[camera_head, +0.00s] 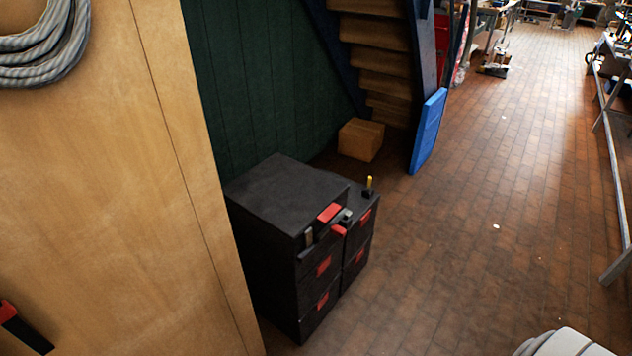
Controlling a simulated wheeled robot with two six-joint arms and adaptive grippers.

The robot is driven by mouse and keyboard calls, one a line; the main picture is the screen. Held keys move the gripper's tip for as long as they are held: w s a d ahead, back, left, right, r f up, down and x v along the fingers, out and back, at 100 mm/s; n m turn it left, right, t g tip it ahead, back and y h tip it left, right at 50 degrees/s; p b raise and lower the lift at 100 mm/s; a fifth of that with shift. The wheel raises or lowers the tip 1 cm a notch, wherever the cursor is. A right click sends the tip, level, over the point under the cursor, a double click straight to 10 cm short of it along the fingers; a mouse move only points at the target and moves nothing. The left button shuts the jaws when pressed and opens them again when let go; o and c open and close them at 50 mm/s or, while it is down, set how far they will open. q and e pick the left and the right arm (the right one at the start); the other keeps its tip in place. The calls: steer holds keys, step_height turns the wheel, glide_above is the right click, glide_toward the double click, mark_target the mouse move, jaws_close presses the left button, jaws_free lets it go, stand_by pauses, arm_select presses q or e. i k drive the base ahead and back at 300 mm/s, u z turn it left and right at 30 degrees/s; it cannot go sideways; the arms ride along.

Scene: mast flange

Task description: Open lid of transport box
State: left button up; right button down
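A stack of black boxes with red latches stands on the floor left of centre, beside the wooden panel. I cannot tell for certain which is the transport box; the tall left stack has a flat dark lid (285,190) on top, which looks closed. A red latch (329,212) sits at its front right edge. A lower black stack (352,195) stands close behind to the right, with small items on top, one of them yellow. Neither of my grippers shows in the head view.
A wooden panel (120,180) with a coiled grey cable (45,45) fills the left. A cardboard box (361,140), a blue panel (428,130) and wooden stairs (375,55) lie behind the stacks. The brick floor (480,220) to the right is mostly clear.

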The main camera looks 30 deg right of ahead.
mark_target(286, 195)
steer(key=z, duration=1.5)
steer(key=k, duration=0.6)
steer(key=z, duration=1.05)
steer(key=i, duration=1.35)
steer(key=u, duration=0.9)
